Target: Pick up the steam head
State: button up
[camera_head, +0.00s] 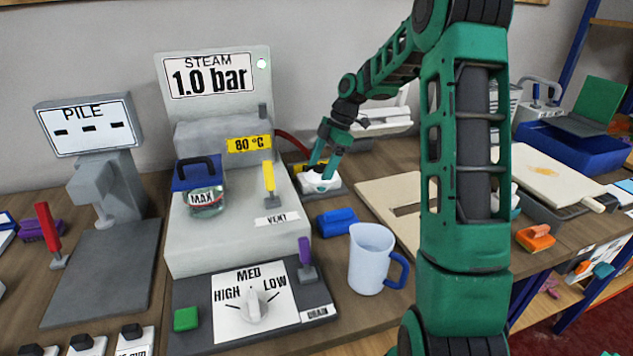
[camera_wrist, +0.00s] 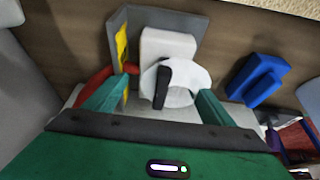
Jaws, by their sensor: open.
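The steam head (camera_head: 318,184) appears to be the white piece with a dark handle on a small grey stand (camera_head: 333,188), right of the steam unit. In the wrist view the white rounded steam head (camera_wrist: 187,76) and its upright black handle (camera_wrist: 162,88) lie between my two green fingers. My gripper (camera_head: 323,169) is open, pointing down over it. In the wrist view my gripper (camera_wrist: 165,88) has a finger on each side of the handle, with gaps visible. I cannot tell the exact height of the fingertips against the handle.
The steam unit (camera_head: 215,240) stands left, with a red hose (camera_head: 293,144) behind the stand. A blue block (camera_head: 337,221) and a pale jug (camera_head: 371,258) with a blue handle stand in front. A light board (camera_head: 395,203) lies right, partly behind my arm.

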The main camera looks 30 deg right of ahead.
aim_at(318, 166)
jog(key=shift+f, duration=0.1)
jog(key=shift+c, duration=0.4)
jog(key=c, duration=1.5)
notch_tip(318, 166, up, 10)
jog(key=shift+r, duration=0.1)
jog(key=o, duration=0.8)
jog(key=shift+c, duration=1.3)
